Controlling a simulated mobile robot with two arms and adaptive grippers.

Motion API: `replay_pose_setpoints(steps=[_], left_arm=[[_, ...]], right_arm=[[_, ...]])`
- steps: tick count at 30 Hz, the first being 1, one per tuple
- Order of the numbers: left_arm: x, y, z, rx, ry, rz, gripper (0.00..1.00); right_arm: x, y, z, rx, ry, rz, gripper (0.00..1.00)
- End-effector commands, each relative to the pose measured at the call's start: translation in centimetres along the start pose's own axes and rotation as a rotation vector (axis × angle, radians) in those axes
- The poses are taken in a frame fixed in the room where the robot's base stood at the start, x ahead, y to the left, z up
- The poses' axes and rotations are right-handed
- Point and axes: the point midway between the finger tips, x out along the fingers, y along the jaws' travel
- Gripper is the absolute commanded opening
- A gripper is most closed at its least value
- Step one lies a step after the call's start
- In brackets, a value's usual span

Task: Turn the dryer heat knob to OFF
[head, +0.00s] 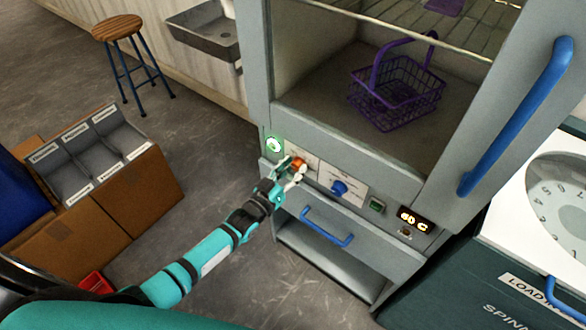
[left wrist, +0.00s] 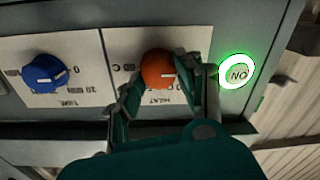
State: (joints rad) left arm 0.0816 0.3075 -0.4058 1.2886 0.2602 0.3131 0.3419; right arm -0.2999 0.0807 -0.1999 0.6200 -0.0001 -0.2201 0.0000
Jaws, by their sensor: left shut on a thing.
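The dryer (head: 300,130) is a grey cabinet with a control strip below its chamber. The orange heat knob (head: 299,164) sits on a white plate at the strip's left; it also shows in the left wrist view (left wrist: 157,67), which is turned upside down. Its white pointer mark points right in that view, and the gripper hides part of the scale. My left gripper (head: 291,170) is shut on the orange knob, with one finger on either side in the left wrist view (left wrist: 160,84). My right gripper is not in view.
A blue knob (head: 339,188) sits beside the heat knob, and a lit green-ringed ON button (head: 274,145) is on its other side. A display (head: 415,219) reads about 60 C. A blue drawer handle (head: 326,228) is below. A purple basket (head: 398,95) stands in the chamber.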

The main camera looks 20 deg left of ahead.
Motion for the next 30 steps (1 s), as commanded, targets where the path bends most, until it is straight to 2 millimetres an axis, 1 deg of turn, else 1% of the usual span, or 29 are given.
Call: replay_pose_setpoints(steps=[1,9,10,15,24,26,29,30], left_arm=[[-0.1,0.0,0.2,-0.004,-0.006,-0.002,0.03],[-0.1,0.0,0.3,-0.004,-0.006,-0.002,0.03],[-0.1,0.0,0.3,-0.004,-0.006,-0.002,0.38],[-0.1,0.0,0.2,-0.003,-0.004,-0.001,0.59],[-0.3,0.0,0.1,-0.002,-0.002,-0.001,0.59],[-0.8,0.0,0.1,-0.002,-0.003,-0.001,0.59],[-2.3,0.0,0.2,-0.002,-0.004,-0.001,0.59],[-3.0,0.0,0.2,-0.002,-0.005,-0.001,0.59]], right_arm=[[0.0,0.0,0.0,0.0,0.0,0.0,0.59],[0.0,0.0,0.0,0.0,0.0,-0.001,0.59],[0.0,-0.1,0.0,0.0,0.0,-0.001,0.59],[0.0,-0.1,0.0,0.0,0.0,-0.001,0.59],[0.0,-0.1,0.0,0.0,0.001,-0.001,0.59],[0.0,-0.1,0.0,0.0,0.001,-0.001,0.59],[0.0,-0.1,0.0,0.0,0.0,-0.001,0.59],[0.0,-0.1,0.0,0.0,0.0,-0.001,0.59]])
